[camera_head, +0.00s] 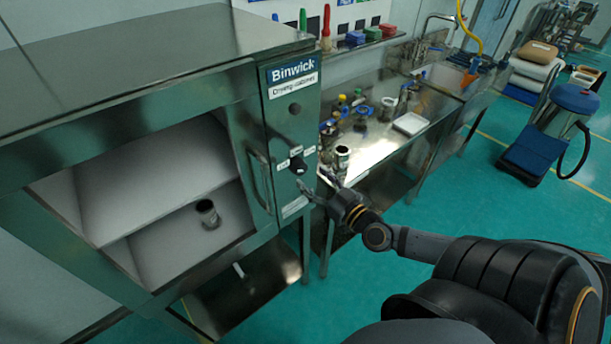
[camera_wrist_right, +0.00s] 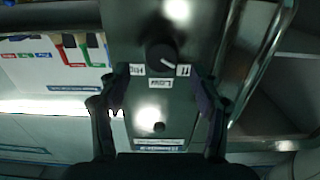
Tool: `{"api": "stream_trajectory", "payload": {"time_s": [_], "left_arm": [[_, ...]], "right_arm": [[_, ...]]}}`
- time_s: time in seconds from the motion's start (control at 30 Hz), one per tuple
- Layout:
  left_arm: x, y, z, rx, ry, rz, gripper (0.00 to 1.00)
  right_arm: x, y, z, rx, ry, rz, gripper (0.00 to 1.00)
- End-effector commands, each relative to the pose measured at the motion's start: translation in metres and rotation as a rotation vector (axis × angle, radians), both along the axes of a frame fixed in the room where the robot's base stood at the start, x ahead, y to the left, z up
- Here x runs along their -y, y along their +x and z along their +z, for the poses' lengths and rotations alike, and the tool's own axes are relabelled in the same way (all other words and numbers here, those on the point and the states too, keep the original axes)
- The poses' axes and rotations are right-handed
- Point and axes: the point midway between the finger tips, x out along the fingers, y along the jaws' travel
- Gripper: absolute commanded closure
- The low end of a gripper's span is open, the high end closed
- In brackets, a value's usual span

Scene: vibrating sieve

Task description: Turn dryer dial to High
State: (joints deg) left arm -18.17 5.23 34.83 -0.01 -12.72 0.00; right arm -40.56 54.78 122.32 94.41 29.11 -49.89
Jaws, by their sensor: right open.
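The drying cabinet, marked Binwick (camera_head: 292,68), stands at the left with its steel control panel facing my right arm. The black round dial (camera_head: 298,165) is on that panel, with small white labels around it. In the right wrist view the dial (camera_wrist_right: 161,56) shows a white pointer line angled to the lower right, towards the right-hand label (camera_wrist_right: 183,70). There the Low label (camera_wrist_right: 159,83) is upside down below it and the High label (camera_wrist_right: 136,69) is at left. My right gripper (camera_head: 322,187) is open in front of the panel, its fingers (camera_wrist_right: 160,102) apart and off the dial.
A vertical handle (camera_head: 259,182) is left of the dial. The cabinet's interior is visible, with a metal cup (camera_head: 208,214) inside.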

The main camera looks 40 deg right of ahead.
Motion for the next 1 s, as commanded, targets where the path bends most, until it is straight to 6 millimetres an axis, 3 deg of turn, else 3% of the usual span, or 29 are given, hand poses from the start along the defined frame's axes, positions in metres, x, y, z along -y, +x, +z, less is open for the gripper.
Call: {"api": "stream_trajectory", "payload": {"time_s": [0.07,0.23,0.6,1.0], "left_arm": [[0.004,0.011,-0.008,0.016,-0.006,0.001,0.6],[0.016,0.037,-0.003,0.056,-0.019,0.004,0.6],[0.011,0.017,-0.005,0.026,-0.013,0.003,0.6],[0.009,0.019,-0.004,0.029,-0.01,0.002,0.6]], "right_arm": [[-0.001,0.015,-0.001,0.007,0.008,-0.002,0.36],[-0.002,0.034,0.001,0.002,0.004,-0.003,0.36],[-0.004,0.04,0.001,0.0,0.002,0.003,0.36],[-0.004,0.04,0.001,0.0,0.002,0.003,0.9]]}}
